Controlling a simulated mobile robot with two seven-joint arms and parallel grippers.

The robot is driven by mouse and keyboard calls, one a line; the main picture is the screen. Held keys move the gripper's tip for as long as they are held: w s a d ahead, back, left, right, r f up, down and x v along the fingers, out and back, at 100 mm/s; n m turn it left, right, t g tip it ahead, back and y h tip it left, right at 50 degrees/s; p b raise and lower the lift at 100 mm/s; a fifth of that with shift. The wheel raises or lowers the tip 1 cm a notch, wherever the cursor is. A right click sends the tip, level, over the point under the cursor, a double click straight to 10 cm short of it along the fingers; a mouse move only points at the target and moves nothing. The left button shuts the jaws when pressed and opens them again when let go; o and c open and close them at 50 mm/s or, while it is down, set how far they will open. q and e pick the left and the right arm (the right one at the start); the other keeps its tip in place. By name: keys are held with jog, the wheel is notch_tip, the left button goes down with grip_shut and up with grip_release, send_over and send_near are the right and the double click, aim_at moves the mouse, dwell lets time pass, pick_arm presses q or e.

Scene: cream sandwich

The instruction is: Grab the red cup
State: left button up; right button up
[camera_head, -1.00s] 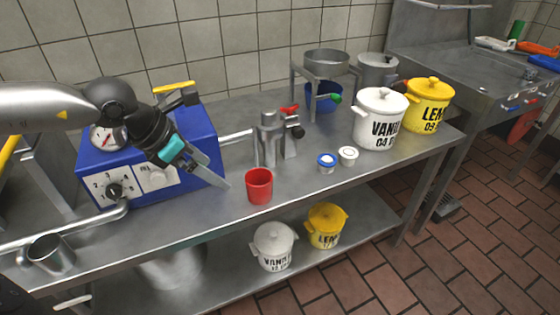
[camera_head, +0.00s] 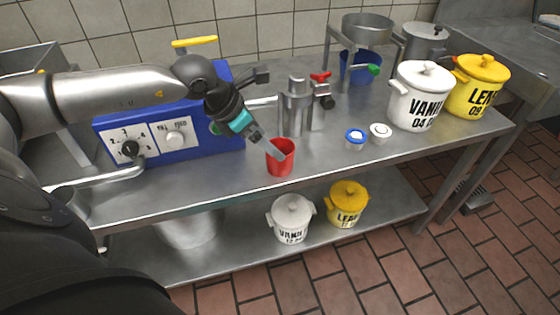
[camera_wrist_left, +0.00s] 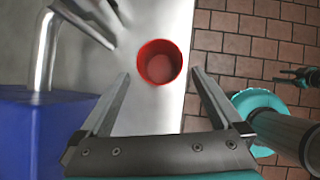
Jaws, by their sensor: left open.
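The red cup (camera_head: 279,160) stands upright on the steel table near its front edge. My left gripper (camera_head: 275,150) is at the cup's rim in the head view, coming in from the upper left. In the left wrist view the gripper (camera_wrist_left: 162,88) is open, with one finger on each side of the red cup (camera_wrist_left: 161,66). The cup lies between and a little beyond the fingertips, and its inside looks empty. I cannot tell whether a finger touches it.
A blue machine (camera_head: 190,135) stands left of the cup. A metal dispenser (camera_head: 297,105) stands just behind it. Two small jars (camera_head: 356,138) sit to the right, with white (camera_head: 420,97) and yellow (camera_head: 481,88) pots farther right. The table's front strip is clear.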

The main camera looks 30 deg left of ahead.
pick_arm(q)
jog(key=shift+b+x, duration=0.85)
jog(key=shift+x, duration=1.95)
jog(key=shift+w+d+f, duration=0.1)
jog(key=shift+w+f, duration=0.05)
jog(key=shift+f, duration=0.3)
pick_arm(e)
jog(key=w+a+r, duration=0.2)
jog(key=r, duration=0.1)
jog(key=shift+w+a+r, duration=0.1)
jog(key=shift+w, duration=0.2)
pick_arm(q)
jog(key=c, duration=1.2)
jog(key=shift+o, duration=0.2)
jog(key=shift+r, duration=0.2)
